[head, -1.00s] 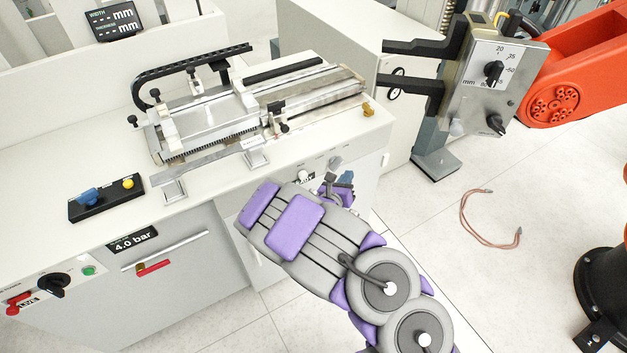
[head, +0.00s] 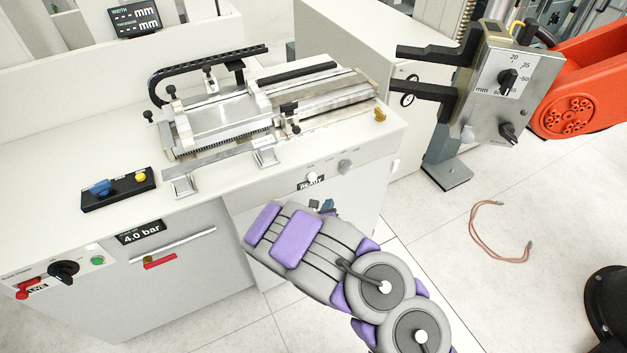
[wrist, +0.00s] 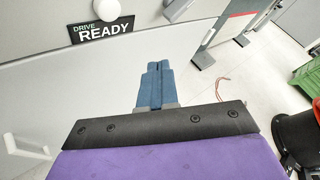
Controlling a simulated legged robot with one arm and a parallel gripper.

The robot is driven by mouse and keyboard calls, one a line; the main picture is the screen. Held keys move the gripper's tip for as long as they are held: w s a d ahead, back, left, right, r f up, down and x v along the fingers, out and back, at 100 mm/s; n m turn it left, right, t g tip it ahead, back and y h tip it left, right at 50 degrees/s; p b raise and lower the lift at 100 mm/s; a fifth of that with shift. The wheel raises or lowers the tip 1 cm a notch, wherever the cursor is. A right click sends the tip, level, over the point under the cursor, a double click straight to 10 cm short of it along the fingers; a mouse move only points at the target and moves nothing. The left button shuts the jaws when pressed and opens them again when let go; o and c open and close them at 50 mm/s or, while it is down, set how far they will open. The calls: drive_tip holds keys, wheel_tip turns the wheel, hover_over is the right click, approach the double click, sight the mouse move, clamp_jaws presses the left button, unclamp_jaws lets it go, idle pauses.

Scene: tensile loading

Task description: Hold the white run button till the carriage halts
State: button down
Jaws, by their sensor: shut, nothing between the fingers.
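The white run button (head: 312,177) sits on the cabinet's front face, just above a READY sign (head: 310,184). It also shows at the top edge of the wrist view (wrist: 107,4), partly cut off. My gripper (head: 326,207) is below the button and the sign, apart from both, mostly hidden behind my arm in the head view. In the wrist view its blue fingers (wrist: 155,85) are shut with nothing between them. The carriage (head: 218,118) sits on the rails of the bench-top machine, toward their left part; its motion cannot be told.
A grey knob (head: 345,166) is right of the button. A black box (head: 118,190) with blue and yellow controls stands on the bench. A cable (head: 485,230) lies on the open floor.

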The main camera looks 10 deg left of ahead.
sight(312, 177)
drive_tip(key=w+a+b, duration=0.3)
drive_tip(key=w+a, duration=0.1)
drive_tip(key=w, duration=0.2)
drive_tip(key=shift+w+a+b, duration=0.3)
drive_tip(key=shift+w+b, duration=0.1)
drive_tip(key=shift+w, duration=0.15)
idle(1.8)
drive_tip(key=shift+w+a, duration=0.15)
drive_tip(key=shift+a, duration=0.05)
